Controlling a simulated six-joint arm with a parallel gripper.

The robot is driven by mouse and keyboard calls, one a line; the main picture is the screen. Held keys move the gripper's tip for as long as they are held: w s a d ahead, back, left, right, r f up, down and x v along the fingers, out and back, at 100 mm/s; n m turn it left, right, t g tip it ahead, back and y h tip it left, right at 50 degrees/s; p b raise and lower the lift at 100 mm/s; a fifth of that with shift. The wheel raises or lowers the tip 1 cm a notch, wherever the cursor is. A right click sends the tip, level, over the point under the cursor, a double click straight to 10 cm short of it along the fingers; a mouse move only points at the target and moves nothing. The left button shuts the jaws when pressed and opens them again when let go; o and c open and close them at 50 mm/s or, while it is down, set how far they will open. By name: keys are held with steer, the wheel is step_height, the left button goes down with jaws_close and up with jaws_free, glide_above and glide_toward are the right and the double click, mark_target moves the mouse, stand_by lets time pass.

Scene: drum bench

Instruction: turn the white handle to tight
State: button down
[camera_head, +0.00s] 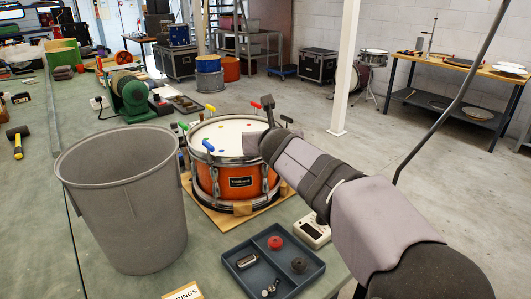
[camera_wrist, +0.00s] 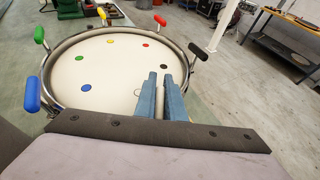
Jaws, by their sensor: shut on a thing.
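The orange drum (camera_head: 238,180) stands on a wooden board, its pale head (camera_wrist: 115,70) facing up. Coloured handles stand around its rim: blue (camera_wrist: 32,95), green (camera_wrist: 39,33), yellow (camera_wrist: 102,15), red (camera_wrist: 160,20) and black (camera_wrist: 196,50). My gripper (camera_wrist: 159,88) is at the near rim, its two blue-grey fingers closed around a pale handle (camera_wrist: 159,104). This is the white handle by its place and colour; only a thin strip shows between the fingers. In the head view my wrist hides it. I cannot tell how far it is turned.
A large grey bin (camera_head: 125,200) stands left of the drum. A blue divided tray (camera_head: 240,273) with small parts lies in front, with a small pale device (camera_head: 312,232) beside it. A green grinder (camera_head: 130,95) sits farther back on the green bench.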

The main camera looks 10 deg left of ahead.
steer(key=shift+d+r+m+h+b, duration=0.1)
steer(key=shift+d+m+h+b, duration=0.1)
steer(key=shift+m+h+b, duration=0.5)
steer(key=c, duration=1.8)
jaws_free()
steer(key=shift+c, duration=0.2)
steer(key=v, duration=0.7)
steer(key=shift+s, duration=0.15)
